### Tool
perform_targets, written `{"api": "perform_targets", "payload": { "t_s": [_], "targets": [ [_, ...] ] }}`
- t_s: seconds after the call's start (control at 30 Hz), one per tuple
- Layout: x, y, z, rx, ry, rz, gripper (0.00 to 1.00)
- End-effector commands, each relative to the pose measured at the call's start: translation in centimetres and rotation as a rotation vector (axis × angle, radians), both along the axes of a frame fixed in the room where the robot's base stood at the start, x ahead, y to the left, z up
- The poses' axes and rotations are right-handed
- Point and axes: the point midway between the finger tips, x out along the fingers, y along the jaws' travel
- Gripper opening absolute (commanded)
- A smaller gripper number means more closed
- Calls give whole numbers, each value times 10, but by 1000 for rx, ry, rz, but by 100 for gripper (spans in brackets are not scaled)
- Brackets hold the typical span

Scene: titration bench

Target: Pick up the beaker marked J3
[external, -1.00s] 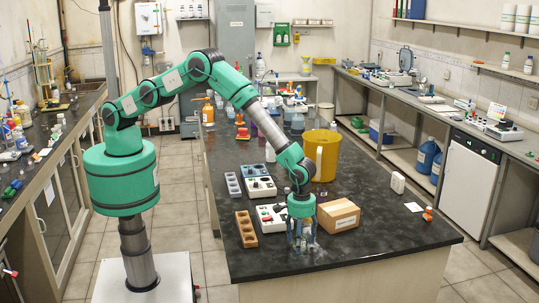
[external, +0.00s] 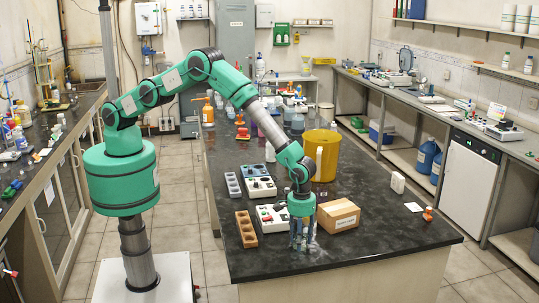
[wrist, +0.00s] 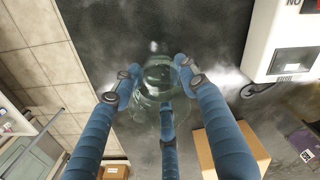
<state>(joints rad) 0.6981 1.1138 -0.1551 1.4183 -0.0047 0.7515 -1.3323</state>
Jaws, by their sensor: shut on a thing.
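A clear glass vessel (wrist: 158,88) is between my fingers in the wrist view, seen from above against the dark bench top. No J3 mark is legible on it. My gripper (wrist: 150,85) has blue fingers, closed in around the glass from both sides, with another finger below in the picture. In the external view my gripper (external: 303,242) points straight down near the front of the bench, and the fingers mostly hide the glass. I cannot tell whether the glass touches the bench.
A cardboard box (external: 338,215) is close on the right of my gripper. A white device (external: 271,217) and a brown rack (external: 246,229) stand on the left. A yellow jug (external: 322,153) is behind.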

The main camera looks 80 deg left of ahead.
Motion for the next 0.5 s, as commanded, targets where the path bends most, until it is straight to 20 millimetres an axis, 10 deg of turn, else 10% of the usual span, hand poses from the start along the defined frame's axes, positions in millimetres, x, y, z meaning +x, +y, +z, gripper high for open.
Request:
{"api": "perform_targets", "payload": {
  "t_s": [0.5],
  "targets": [
    [0,0,28,-1,-1,0,13]
  ]
}}
